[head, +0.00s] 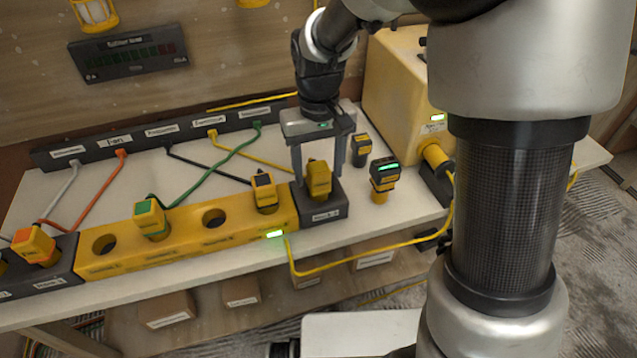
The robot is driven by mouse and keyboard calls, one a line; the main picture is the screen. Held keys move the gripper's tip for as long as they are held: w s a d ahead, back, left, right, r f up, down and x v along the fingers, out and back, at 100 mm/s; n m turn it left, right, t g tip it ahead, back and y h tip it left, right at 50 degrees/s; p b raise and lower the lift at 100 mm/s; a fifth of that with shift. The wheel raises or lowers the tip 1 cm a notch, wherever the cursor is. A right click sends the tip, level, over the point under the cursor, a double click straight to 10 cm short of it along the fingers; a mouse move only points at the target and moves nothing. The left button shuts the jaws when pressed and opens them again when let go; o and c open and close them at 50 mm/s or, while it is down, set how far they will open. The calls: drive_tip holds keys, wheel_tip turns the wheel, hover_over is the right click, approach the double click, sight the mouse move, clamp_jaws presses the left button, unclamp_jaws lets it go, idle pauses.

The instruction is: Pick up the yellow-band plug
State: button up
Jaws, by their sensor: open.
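A plug with a yellow top (319,172), which looks like the yellow-band plug, stands in a dark socket block (322,211) at the right end of the yellow strip. A yellow cord (250,156) runs to it from the dark rail behind. My gripper (317,182) points down over this plug. Its jaws are open, with one finger on the left of the plug and one on the right. I cannot tell whether either finger touches it.
The yellow socket strip (184,238) holds a green-topped plug (150,215) and a black-topped plug (264,189). An orange-topped plug (34,242) is far left. Two more plugs (361,150) (384,176) stand at right, before a yellow box (392,85). Several cords cross the white bench (95,205).

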wheel_tip(320, 180, down, 2)
drive_tip(key=shift+f, duration=0.2)
drive_tip(key=c, duration=1.2)
drive_tip(key=shift+r+p, duration=0.7)
drive_tip(key=shift+r, duration=4.4)
